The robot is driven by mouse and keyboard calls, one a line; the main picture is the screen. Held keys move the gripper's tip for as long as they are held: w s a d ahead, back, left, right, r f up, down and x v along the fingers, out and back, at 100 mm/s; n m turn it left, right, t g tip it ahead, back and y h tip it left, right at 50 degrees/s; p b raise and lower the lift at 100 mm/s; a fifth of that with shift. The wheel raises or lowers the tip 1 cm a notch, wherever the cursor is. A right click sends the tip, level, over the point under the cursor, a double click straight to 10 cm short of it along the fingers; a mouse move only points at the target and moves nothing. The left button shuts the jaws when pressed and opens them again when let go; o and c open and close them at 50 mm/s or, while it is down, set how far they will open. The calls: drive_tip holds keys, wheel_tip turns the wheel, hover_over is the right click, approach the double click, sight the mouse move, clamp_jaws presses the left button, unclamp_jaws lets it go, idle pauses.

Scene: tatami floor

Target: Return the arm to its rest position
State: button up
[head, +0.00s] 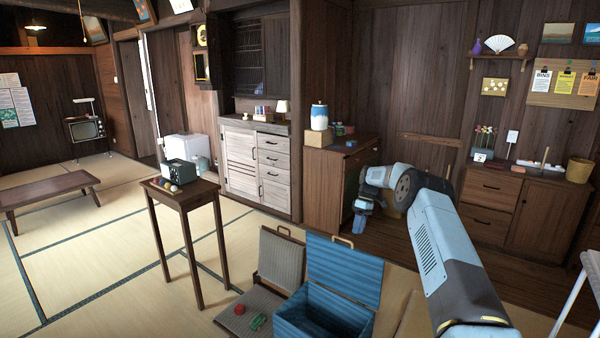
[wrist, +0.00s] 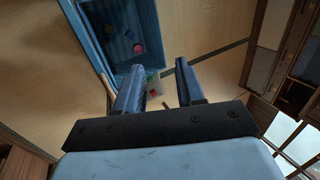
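My arm reaches out from the lower right of the head view, bends back at the elbow, and ends in my gripper (head: 359,222), which points down. In the wrist view my gripper (wrist: 160,66) is open, with a clear gap between its two dark fingers and nothing held. A blue box (head: 300,312) with its lid raised stands on the floor, nearer the camera and left of my gripper. In the wrist view the blue box (wrist: 84,38) lies beyond the fingers, with several small coloured things inside.
A tall small table (head: 180,196) is to the left. Wooden cabinets (head: 325,185) (head: 500,200) line the back. Open tatami lies at left.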

drive_tip(key=s+a+r+m+t+h, duration=0.1)
drive_tip(key=s+a+r, duration=0.15)
drive_tip(key=r, duration=0.75)
drive_tip(key=s+a+r+m+t+h, duration=0.1)
drive_tip(key=s+r, duration=0.3)
drive_tip(key=r, duration=0.7)
drive_tip(key=s+r+m+t, duration=0.2)
drive_tip(key=s+r+t, duration=0.1)
drive_tip(key=s+r, duration=1.3)
drive_tip(key=s+d+r+m+t+h, duration=0.1)
drive_tip(key=s+r+m, duration=0.1)
drive_tip(key=s, duration=0.8)
drive_tip(key=s+r+m+t, duration=0.1)
drive_tip(key=s+r+m, duration=0.15)
drive_tip(key=s, duration=0.75)
drive_tip(key=s+d+f+m+t, duration=0.1)
drive_tip(key=s+f, duration=0.1)
drive_tip(key=s, duration=0.6)
drive_tip(key=s+d+f+m+t, duration=0.1)
drive_tip(key=s+f, duration=0.2)
drive_tip(key=s, duration=0.6)
drive_tip(key=shift+s+f+t, duration=0.3)
drive_tip(key=shift+t, duration=0.1)
